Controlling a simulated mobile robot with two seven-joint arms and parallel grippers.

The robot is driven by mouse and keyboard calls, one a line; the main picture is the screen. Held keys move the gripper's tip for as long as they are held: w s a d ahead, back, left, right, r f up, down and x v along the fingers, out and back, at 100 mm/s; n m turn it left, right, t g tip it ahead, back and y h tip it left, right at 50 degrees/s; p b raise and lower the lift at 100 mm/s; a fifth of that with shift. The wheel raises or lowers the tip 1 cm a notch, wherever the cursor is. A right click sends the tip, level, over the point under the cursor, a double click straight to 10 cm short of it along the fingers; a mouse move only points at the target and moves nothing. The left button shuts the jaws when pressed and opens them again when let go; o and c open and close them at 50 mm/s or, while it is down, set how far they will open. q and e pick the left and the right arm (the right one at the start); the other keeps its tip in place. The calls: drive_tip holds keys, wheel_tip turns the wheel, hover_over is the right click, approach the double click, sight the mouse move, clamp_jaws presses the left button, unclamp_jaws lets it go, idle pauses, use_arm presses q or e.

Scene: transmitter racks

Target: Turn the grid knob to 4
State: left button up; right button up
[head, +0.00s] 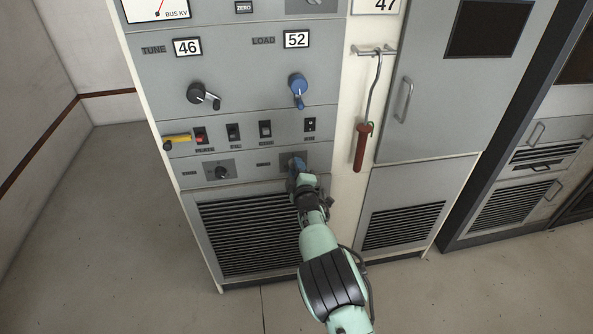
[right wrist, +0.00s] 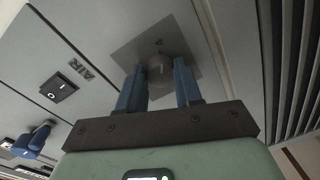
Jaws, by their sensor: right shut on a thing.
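My right gripper (head: 297,170) reaches up to a small knob on the lower right of the rack panel. In the right wrist view, the two blue fingers of the gripper (right wrist: 158,92) stand on either side of a dark round knob (right wrist: 158,69) on a square grey plate (right wrist: 138,48). The gripper is shut on this knob. The knob's label in the head view is too small to read, and the fingers and wrist hide most of the knob there. A second small black knob (head: 221,172) sits to the left on its own plate. My left gripper is out of view.
A red-handled hook (head: 362,146) hangs to the right. A louvred vent (head: 245,235) lies below.

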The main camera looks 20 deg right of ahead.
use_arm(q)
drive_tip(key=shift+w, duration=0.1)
use_arm(e)
drive_tip(key=shift+n, duration=0.4)
drive_tip(key=shift+a, duration=0.1)
drive_tip(key=o, duration=1)
drive_tip(key=shift+o, duration=0.2)
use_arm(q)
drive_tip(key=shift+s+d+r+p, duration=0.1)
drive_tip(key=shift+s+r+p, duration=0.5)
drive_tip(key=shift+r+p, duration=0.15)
use_arm(e)
drive_tip(key=v, duration=1.3)
drive_tip(key=shift+s, duration=0.2)
